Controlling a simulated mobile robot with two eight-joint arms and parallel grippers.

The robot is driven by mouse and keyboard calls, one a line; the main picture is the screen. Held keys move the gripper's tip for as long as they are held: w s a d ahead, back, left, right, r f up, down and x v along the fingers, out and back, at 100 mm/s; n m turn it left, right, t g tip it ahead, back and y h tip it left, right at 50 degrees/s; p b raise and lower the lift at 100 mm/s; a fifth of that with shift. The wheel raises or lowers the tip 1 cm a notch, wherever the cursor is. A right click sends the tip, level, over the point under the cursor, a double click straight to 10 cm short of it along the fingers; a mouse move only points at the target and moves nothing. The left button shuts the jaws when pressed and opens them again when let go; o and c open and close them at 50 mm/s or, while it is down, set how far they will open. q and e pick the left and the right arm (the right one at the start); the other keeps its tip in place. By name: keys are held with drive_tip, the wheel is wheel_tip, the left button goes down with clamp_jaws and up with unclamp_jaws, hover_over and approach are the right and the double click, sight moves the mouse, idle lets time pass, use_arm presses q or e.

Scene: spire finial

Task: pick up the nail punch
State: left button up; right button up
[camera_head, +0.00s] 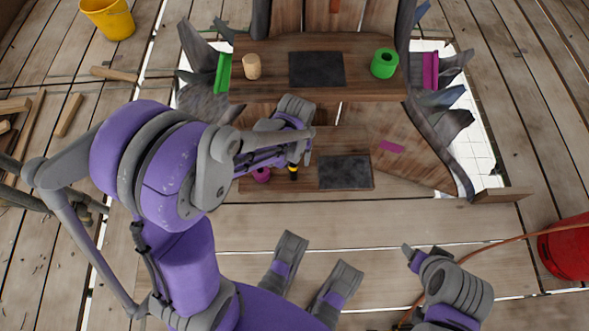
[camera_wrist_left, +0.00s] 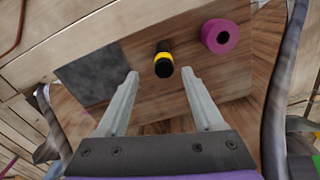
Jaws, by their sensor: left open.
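The nail punch, a small black and yellow piece, stands on the lower wooden shelf (camera_head: 305,190). In the head view the punch (camera_head: 293,172) shows just below my left gripper (camera_head: 300,152), which partly covers that area. In the left wrist view the punch (camera_wrist_left: 163,62) appears between and slightly beyond the two open fingertips of my left gripper (camera_wrist_left: 160,74). Nothing is held between them. My right gripper (camera_head: 410,258) is low at the right, away from the shelf; its jaw opening is not clear.
A magenta ring (camera_wrist_left: 220,36) stands close beside the punch. A dark square pad (camera_head: 345,172) lies on the same shelf. The upper shelf holds a tan cylinder (camera_head: 252,66), a dark pad (camera_head: 317,69) and a green ring (camera_head: 384,63). Jagged dark slabs (camera_head: 447,122) flank the right side.

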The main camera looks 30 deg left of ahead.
sight(293, 163)
use_arm(q)
drive_tip(key=f, duration=0.1)
drive_tip(key=f+b, duration=0.1)
drive_tip(key=f, duration=0.2)
drive_tip(key=shift+s+a, duration=0.25)
drive_tip(key=shift+f+b, duration=0.4)
drive_tip(key=shift+f, duration=0.15)
clamp_jaws()
